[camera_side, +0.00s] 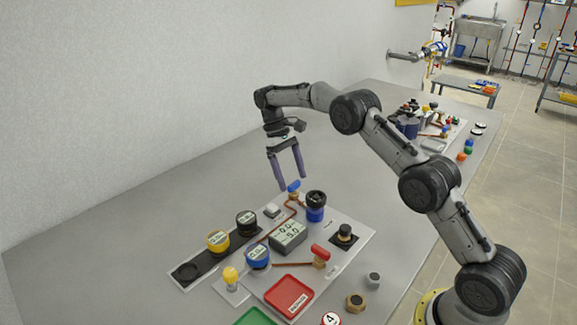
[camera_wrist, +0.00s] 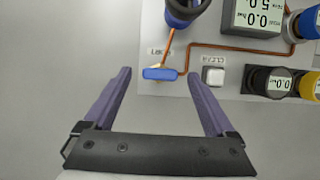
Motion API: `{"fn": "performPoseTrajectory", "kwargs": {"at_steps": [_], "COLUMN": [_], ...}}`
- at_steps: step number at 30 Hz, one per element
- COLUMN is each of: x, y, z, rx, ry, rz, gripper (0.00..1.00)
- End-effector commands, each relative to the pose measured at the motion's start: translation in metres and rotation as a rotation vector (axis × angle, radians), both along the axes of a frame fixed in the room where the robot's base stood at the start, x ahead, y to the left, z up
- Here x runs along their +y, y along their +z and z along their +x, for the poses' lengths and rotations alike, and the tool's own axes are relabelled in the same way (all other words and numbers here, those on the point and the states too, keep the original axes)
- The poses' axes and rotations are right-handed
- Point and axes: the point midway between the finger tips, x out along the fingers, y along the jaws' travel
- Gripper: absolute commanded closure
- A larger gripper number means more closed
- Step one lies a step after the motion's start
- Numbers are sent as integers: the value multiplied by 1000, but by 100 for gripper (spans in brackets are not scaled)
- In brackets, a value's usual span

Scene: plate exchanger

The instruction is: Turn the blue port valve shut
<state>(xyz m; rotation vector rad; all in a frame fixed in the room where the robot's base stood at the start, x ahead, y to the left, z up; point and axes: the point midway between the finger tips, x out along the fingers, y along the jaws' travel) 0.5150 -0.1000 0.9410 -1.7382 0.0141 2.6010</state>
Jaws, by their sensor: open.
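The blue port valve (camera_side: 293,186) is a small blue lever on a copper pipe at the far edge of the light panel in the side view. In the wrist view the blue lever (camera_wrist: 160,73) lies crosswise, left to right, between and just beyond my fingertips. My gripper (camera_side: 287,180) is open and empty, with its purple fingers pointing down close above the valve. In the wrist view my gripper (camera_wrist: 158,80) has one finger on each side of the lever, apart from it. The gap in height cannot be told exactly.
A blue-and-black knob (camera_side: 316,207) stands close right of the valve. A white button (camera_side: 272,210) sits to its left, and a display box (camera_side: 287,237) nearer. A red-handled valve (camera_side: 320,252) and red tray (camera_side: 289,294) lie nearer.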

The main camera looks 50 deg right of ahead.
Motion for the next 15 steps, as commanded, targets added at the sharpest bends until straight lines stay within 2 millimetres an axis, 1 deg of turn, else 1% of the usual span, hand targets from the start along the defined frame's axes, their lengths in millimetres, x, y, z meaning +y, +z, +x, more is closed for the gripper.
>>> {"fn": "performPoseTrajectory", "kwargs": {"at_steps": [3, 8, 15], "x": [0, 0, 0], "y": [17, 38, 54], "z": [8, 17, 24], "rx": [-6, -5, -3], "ry": [0, 0, 0], "rz": [-1, -1, -1], "gripper": [10, 10, 10]}}
